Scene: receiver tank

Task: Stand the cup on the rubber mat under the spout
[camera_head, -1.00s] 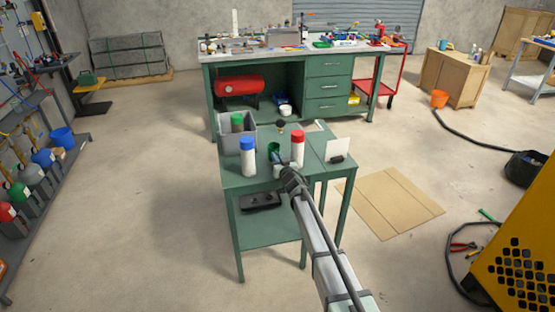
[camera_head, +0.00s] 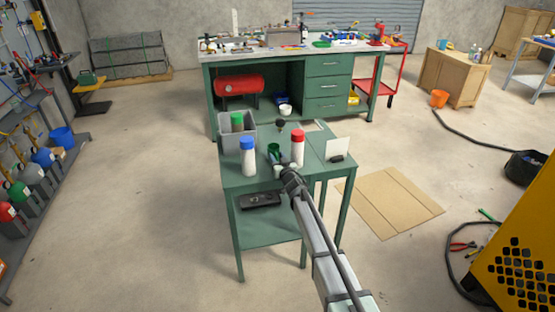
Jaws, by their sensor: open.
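A small dark green cup-like thing (camera_head: 274,149) stands on the green table, between a white bottle with a blue cap (camera_head: 248,160) and a white bottle with a red cap (camera_head: 298,150). I cannot tell for sure that it is the cup. My gripper (camera_head: 281,164) is low over the table, just in front of the green thing. Its jaws are open, but the fingers are too small to make out, and whether they touch anything is unclear. A flat black thing (camera_head: 262,200) lies on the lower shelf. I cannot clearly identify the rubber mat or the spout.
A grey bin (camera_head: 231,134) with a green-topped bottle stands at the table's back left. A white card (camera_head: 338,148) stands at the right. A small dark round thing (camera_head: 281,124) is at the back. A red tank (camera_head: 240,84) sits under the far bench.

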